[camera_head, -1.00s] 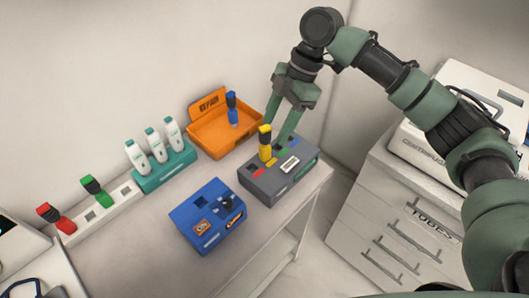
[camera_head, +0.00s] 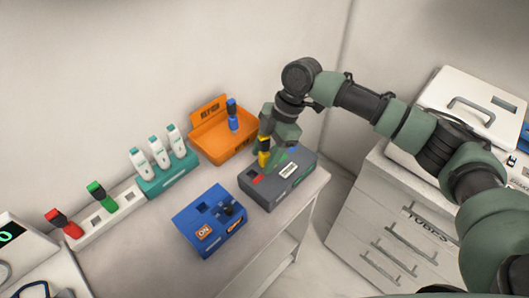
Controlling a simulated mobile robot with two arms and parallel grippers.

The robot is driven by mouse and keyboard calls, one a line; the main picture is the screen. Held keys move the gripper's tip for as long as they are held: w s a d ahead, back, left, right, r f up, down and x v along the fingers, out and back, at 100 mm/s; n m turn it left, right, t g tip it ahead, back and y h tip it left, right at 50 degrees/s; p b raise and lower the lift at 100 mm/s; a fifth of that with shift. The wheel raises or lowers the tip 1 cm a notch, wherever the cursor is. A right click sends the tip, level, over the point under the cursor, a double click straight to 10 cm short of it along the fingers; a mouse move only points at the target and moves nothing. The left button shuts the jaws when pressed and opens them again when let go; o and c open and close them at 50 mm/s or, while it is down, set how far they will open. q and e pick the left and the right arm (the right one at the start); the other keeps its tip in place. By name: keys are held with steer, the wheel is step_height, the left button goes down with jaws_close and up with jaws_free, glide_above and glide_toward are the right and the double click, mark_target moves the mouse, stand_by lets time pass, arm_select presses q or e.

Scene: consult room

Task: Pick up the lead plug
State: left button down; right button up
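Other plugs are a blue one (camera_head: 232,113) in the orange tray (camera_head: 220,153), and a red one (camera_head: 63,222) and a green one (camera_head: 101,195) at the white strip (camera_head: 126,197). My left gripper is out of view.
A blue box (camera_head: 208,222) with a dark knob stands in front of the grey box. A teal rack (camera_head: 168,180) holds white bottles (camera_head: 158,152). A white drawer cabinet (camera_head: 380,225) with a white case (camera_head: 480,110) stands to the right. The table's (camera_head: 145,255) front area is clear.

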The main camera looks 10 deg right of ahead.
jaws_close()
steer(key=shift+r, duration=0.15)
step_height(320, 180, up, 24)
steer(key=p, duration=0.2)
stand_by(1.2)
